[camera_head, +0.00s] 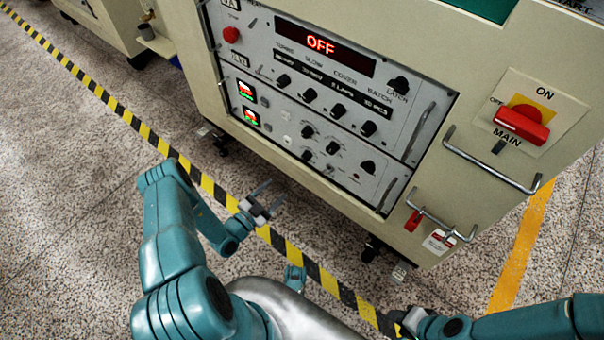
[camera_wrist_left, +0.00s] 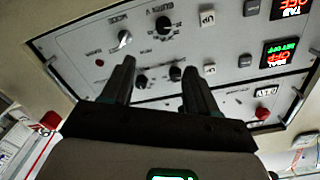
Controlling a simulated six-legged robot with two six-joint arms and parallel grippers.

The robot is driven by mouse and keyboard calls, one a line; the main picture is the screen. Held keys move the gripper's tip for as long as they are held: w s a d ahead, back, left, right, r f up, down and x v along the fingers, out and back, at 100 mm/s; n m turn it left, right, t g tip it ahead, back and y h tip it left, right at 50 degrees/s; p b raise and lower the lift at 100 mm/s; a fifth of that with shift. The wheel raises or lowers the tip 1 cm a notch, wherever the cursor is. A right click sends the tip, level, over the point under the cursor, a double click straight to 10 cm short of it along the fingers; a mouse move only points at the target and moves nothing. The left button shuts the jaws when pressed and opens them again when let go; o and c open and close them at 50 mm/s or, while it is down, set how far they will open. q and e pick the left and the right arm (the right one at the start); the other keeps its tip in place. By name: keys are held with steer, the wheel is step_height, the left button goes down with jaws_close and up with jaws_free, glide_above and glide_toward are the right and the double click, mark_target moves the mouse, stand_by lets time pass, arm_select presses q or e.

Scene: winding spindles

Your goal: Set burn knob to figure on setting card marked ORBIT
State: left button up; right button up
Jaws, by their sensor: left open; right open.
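A cream cabinet carries a grey control panel (camera_head: 290,60) with several black knobs. An upper row includes one knob (camera_head: 283,81); a lower panel has more, including one at its right end (camera_head: 368,167). I cannot read which knob is marked burn. No setting card marked ORBIT is legible. My left gripper (camera_head: 270,196) is open and empty, in front of and below the panel. In the left wrist view its fingers (camera_wrist_left: 153,85) point at the panel, which appears upside down, with a knob (camera_wrist_left: 142,80) between them. My right gripper (camera_head: 404,320) is at the bottom edge, partly seen.
A red display (camera_head: 320,44) reads OFF. A red MAIN switch (camera_head: 522,122) is at right. Metal handles (camera_head: 490,165) and a red tag with a white label (camera_head: 438,240) stick out below it. A yellow-black floor stripe (camera_head: 140,127) runs along the cabinet; the floor at left is clear.

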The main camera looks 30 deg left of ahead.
arm_select(q)
steer(key=w+b, duration=0.4)
steer(key=w, duration=1.1)
steer(key=shift+w+d+f, duration=0.3)
steer(key=shift+w+f, duration=0.05)
steer(key=c, duration=1)
